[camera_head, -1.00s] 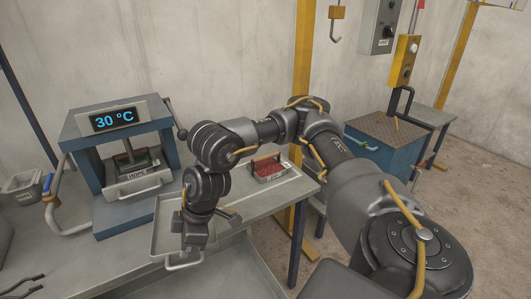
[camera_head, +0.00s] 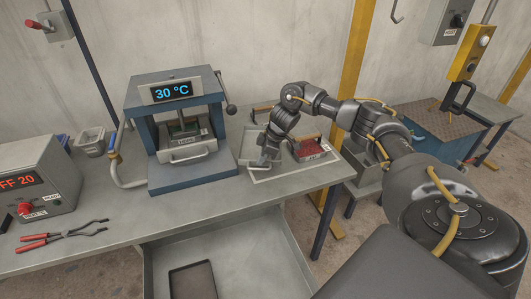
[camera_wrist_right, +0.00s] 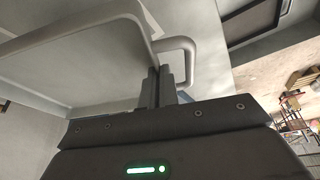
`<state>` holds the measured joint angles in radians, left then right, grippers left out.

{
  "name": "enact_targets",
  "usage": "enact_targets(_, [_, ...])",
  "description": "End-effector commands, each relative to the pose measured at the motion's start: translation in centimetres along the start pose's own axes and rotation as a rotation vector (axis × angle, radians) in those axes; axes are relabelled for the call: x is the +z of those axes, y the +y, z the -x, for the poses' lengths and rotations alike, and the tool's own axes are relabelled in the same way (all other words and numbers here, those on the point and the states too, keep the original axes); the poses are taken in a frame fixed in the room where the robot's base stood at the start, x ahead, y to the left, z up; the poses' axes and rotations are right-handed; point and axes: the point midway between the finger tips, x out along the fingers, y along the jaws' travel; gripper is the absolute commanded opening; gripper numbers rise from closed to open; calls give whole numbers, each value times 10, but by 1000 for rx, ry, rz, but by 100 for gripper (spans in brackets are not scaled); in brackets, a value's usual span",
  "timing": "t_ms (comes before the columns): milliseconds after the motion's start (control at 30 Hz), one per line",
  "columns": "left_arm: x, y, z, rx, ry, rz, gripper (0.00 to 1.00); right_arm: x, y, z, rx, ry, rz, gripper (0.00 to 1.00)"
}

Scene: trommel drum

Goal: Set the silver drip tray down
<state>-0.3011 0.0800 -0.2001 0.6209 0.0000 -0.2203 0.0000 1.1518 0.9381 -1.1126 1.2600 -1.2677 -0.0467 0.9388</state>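The silver drip tray (camera_head: 246,146) is a shallow grey tray at the right part of the workbench, right of the press. My right gripper (camera_head: 265,165) is at its near edge. In the right wrist view, the tray (camera_wrist_right: 85,60) fills the upper left, and its looped handle (camera_wrist_right: 187,47) runs to my fingertips (camera_wrist_right: 160,78). The fingers are close together and look shut on the handle. I cannot tell whether the tray touches the bench. My arm hides part of it. My left gripper is not in view.
A pale outlined rectangle (camera_head: 270,179) lies on the bench beside the tray. A red-filled mould with a wooden handle (camera_head: 310,148) stands close at the right. The blue press (camera_head: 190,180) is at the left. Red-handled tongs (camera_head: 62,234) lie at the front left.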

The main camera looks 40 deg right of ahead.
Motion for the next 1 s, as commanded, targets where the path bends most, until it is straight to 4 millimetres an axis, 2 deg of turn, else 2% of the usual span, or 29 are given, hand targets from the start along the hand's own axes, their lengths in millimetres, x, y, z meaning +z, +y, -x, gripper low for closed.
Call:
enact_targets(133, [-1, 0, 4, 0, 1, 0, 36, 12, 9, 1, 3, -2, -4, 0])
enact_targets(467, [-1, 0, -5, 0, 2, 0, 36, 16, 10, -6, 3, -2, -3, 0])
enact_targets(1000, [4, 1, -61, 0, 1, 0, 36, 36, 9, -54, 2, -2, -2, 0])
